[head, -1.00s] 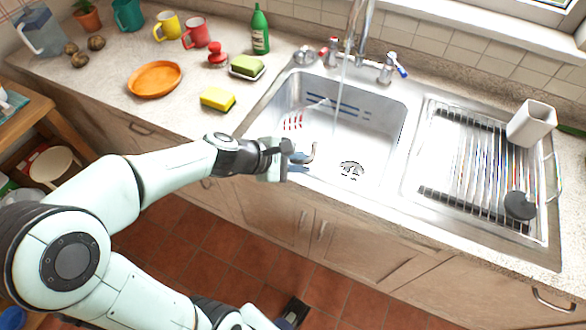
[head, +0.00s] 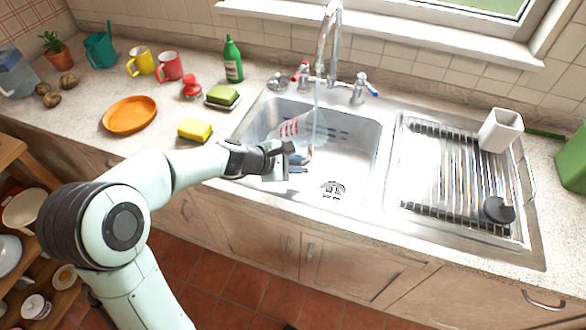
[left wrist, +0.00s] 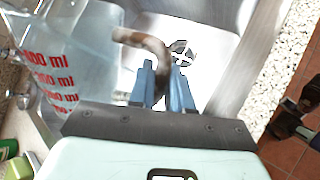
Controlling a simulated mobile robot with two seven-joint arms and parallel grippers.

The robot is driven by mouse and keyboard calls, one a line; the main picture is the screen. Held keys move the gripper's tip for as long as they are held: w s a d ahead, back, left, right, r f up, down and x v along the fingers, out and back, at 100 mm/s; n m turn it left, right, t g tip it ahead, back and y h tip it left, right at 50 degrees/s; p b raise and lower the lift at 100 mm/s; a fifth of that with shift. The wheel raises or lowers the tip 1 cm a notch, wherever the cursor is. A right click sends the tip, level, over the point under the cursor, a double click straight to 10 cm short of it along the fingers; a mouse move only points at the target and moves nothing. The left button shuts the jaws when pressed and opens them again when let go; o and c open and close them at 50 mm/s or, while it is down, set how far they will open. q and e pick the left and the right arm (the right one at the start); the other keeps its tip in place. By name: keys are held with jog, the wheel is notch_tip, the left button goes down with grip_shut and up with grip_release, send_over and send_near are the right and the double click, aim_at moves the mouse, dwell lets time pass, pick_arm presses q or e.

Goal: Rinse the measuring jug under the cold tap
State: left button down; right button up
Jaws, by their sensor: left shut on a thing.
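The clear measuring jug (head: 303,126), with red markings, is in the left part of the sink basin (head: 358,150). Its brownish handle (left wrist: 150,45) is between the blue fingers of my left gripper (head: 296,160); the left wrist view shows the gripper (left wrist: 164,78) shut on it. Water (head: 316,92) runs from the chrome tap spout (head: 330,25) and meets the jug in the head view. Whether it falls inside cannot be told. The blue-marked cold tap (head: 364,88) stands right of the spout. A dark part at the left wrist view's right edge looks like my right gripper (left wrist: 304,100); its jaws are unclear.
A rack (head: 450,180) with a white holder (head: 499,130) and a dark round item (head: 497,209) is on the drainer. The basin's right side is clear.

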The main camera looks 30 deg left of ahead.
pick_arm(q)
jog(key=w+a+f+p, duration=0.1)
jog(key=w+f+p, duration=0.1)
jog(key=w, duration=0.7)
jog(key=shift+a, duration=0.15)
jog(key=shift+f, duration=0.1)
dwell(0.6)
jog(key=shift+d, duration=0.5)
jog(key=shift+a, duration=0.15)
jog(key=shift+a, duration=0.4)
jog(key=shift+d, duration=0.15)
jog(key=shift+d, duration=0.4)
jog(key=shift+a, duration=0.15)
